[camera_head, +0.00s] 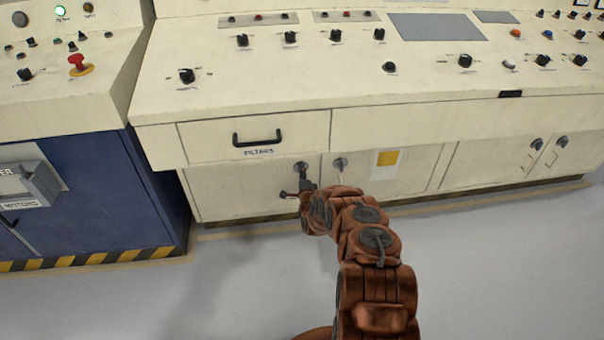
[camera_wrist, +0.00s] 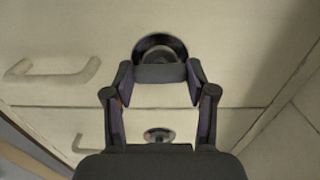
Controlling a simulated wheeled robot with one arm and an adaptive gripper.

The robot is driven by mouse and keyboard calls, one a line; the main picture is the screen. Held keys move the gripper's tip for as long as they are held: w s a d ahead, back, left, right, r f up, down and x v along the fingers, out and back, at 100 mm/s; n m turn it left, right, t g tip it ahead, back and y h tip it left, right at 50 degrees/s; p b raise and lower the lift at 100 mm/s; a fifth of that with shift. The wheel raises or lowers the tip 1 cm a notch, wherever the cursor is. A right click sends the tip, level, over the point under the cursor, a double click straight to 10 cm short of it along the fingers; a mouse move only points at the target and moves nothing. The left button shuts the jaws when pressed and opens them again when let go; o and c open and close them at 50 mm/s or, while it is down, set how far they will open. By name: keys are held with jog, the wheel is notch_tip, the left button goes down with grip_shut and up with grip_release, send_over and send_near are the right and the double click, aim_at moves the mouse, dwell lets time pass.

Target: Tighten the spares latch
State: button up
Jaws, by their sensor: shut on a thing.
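A latch (camera_head: 300,166) with a round metal plate is at the top of the cream cabinet door below the FILTERS drawer. A round dark plate with a grey grip (camera_wrist: 160,73) shows in the wrist view, centred between my fingers. My gripper (camera_head: 303,185) is at the door, just below the round plate in the head view. In the wrist view my gripper (camera_wrist: 160,88) is shut on the latch, one finger at each side of its grip. I can read no SPARES label, and I cannot tell how far the latch is turned.
The FILTERS drawer (camera_head: 257,138) has a dark handle above the latch. Another latch (camera_head: 340,164) is just to the right, near a yellow-marked sheet (camera_head: 387,158). A blue MOTORS cabinet (camera_head: 95,200) stands at left. The grey floor (camera_head: 500,270) is clear at right.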

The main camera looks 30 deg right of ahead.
jog(key=o, duration=1.2)
jog(key=shift+c, duration=0.2)
jog(key=v, duration=1.2)
dwell(0.3)
